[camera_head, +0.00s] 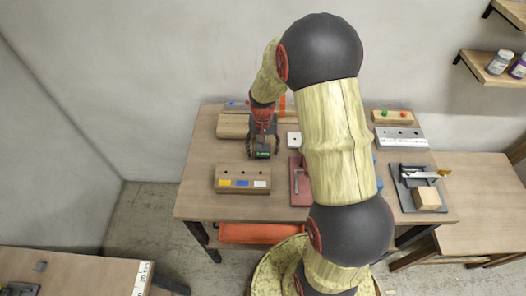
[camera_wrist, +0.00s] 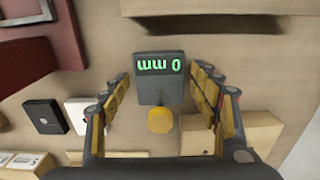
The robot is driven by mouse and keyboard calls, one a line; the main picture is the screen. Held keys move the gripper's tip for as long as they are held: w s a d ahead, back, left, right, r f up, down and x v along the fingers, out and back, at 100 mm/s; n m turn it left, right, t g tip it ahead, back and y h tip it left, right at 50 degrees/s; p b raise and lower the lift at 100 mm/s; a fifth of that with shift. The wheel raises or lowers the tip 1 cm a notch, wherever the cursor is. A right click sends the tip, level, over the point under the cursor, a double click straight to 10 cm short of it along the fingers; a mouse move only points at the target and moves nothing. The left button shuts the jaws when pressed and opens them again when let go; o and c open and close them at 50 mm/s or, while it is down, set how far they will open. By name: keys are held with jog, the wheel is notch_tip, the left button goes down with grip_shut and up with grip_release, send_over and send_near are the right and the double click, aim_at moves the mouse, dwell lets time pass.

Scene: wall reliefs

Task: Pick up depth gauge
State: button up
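The depth gauge (camera_wrist: 159,90) is a small dark grey block with a green "0 mm" display and a yellow round part below it in the wrist view. In the head view its dark body with a green display (camera_head: 263,154) shows at the end of my gripper (camera_head: 263,143). In the wrist view my gripper (camera_wrist: 160,84) is open, with one yellow-padded finger on each side of the gauge. A narrow gap shows between each finger and the gauge. What is under the gauge is hard to tell.
On the table (camera_head: 200,180), a wooden block with coloured labels (camera_head: 242,180) lies in front of my gripper. A red plate (camera_head: 300,185) is to the right. A clamp fixture with a wood block (camera_head: 427,198) stands farther right. My arm hides the table's middle.

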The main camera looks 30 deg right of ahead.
jog(key=shift+c, duration=1.2)
jog(key=c, duration=1)
jog(key=shift+r, duration=0.2)
